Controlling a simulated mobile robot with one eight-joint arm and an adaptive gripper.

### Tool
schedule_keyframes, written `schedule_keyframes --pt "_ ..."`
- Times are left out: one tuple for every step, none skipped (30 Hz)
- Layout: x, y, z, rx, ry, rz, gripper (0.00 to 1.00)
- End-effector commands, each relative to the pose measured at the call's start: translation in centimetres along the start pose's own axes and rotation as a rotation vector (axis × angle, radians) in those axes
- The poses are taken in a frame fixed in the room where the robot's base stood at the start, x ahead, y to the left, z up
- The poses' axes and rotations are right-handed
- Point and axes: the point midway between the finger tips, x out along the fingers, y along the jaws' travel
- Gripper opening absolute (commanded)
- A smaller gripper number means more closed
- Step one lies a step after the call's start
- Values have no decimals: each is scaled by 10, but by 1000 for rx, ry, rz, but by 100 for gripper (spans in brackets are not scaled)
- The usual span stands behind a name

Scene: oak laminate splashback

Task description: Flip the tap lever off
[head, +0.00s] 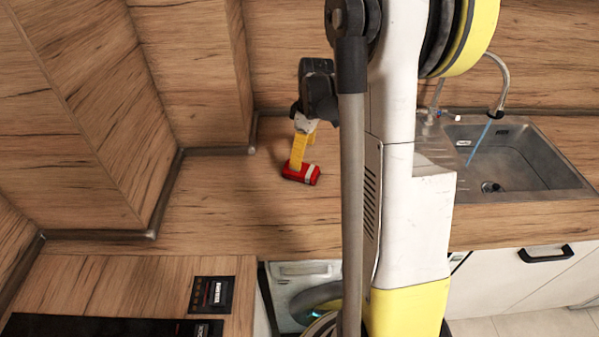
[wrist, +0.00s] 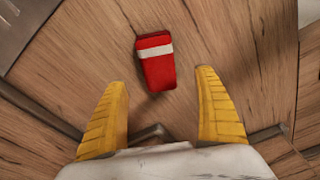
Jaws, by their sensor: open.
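The tap (head: 503,75) is a curved metal spout over the sink at the right in the head view. Its small lever (head: 457,117) appears near the spout's base, and a blue stream of water (head: 480,140) falls into the basin. My gripper (head: 302,160) is left of the sink, above the counter and close to a red object with a white band (head: 300,173). In the wrist view my gripper (wrist: 162,115) is open with yellow fingers apart, and the red object (wrist: 157,75) lies beyond the fingertips, not between them. The tap is outside the wrist view.
The steel sink (head: 575,183) is set into the wooden counter (head: 225,200). Wooden wall panels stand at the left and back. A washing machine (head: 300,285) is under the counter.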

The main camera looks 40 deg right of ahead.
Motion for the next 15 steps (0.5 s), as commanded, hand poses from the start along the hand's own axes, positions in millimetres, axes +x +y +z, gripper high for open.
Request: schedule_keyframes --pt "12 0 0 0 0 0 81" --pt "16 0 0 0 0 1 81" --pt "20 0 0 0 0 1 81" --pt "23 0 0 0 0 1 81" --pt "25 0 0 0 0 1 81" --pt "27 0 1 0 0 1 81" --pt "30 0 1 0 0 1 81" --pt "32 1 2 1 0 1 81" --pt "38 1 2 1 0 1 81" --pt "42 1 3 1 0 1 81" --pt "48 1 4 1 0 1 81" --pt "55 2 5 1 0 1 81" --pt "60 2 6 1 0 1 81" --pt "64 2 5 0 0 1 81" --pt "70 2 5 0 0 1 81"
